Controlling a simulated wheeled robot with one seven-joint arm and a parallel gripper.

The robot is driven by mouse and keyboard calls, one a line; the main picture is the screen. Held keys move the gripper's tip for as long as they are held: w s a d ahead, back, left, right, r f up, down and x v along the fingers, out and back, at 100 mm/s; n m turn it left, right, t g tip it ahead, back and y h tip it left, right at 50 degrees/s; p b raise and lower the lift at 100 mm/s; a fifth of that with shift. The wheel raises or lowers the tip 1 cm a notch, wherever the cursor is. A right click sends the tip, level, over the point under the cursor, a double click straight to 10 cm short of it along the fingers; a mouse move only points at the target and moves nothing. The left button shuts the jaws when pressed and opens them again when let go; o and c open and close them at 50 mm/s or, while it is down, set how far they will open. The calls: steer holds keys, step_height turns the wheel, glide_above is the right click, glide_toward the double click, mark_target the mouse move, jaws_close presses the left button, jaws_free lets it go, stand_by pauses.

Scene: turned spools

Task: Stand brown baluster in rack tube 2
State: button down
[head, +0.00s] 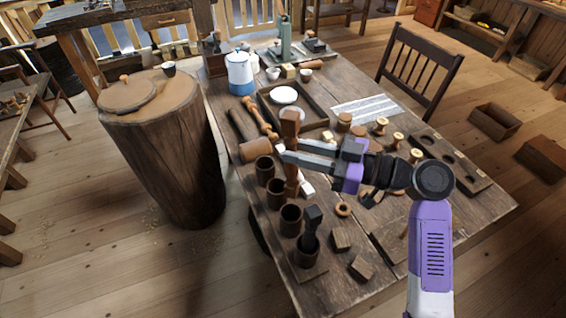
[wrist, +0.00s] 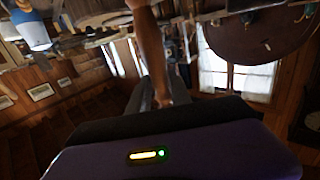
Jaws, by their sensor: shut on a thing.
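My gripper (head: 286,150) is shut on the brown baluster (head: 290,128) and holds it about upright over the table's left side. The baluster also shows in the wrist view (wrist: 151,45), rising from between the fingers. Its lower end overlaps the rack in the head view, near the second tube from the back (head: 274,196) and above the third (head: 291,221); its exact height over them cannot be told. The rearmost tube (head: 264,172) looks empty. The front tube (head: 306,259) holds a dark-headed tool (head: 312,218). No tube numbers are readable.
A wooden mallet (head: 256,150) and a turned spindle (head: 259,117) lie behind the rack. A dark tray (head: 267,107) with white dishes is farther back. Small blocks (head: 340,239) lie right of the rack, and a holed board (head: 460,167) with turned pieces nearby is at right.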

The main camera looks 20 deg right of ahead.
mark_target(294, 183)
steer(key=shift+t, duration=0.3)
steer(key=shift+s+f+b, duration=0.25)
steer(key=shift+f+b, duration=0.25)
steer(key=shift+f, duration=0.25)
steer(key=shift+s+f+b, duration=0.2)
steer(key=shift+f+b, duration=0.3)
steer(key=shift+f, duration=0.25)
steer(key=shift+s+f+b, duration=0.25)
steer(key=shift+f+b, duration=0.25)
steer(key=shift+f, duration=0.25)
steer(key=shift+f+b, duration=0.3)
steer(key=shift+b, duration=0.65)
steer(key=shift+f, duration=0.15)
steer(key=shift+f+b, duration=0.35)
steer(key=shift+b, duration=0.3)
steer(key=shift+f, duration=0.1)
steer(key=shift+f+b, duration=0.15)
steer(key=shift+b, duration=0.15)
steer(key=shift+f+b, duration=1.2)
steer(key=shift+b, duration=0.05)
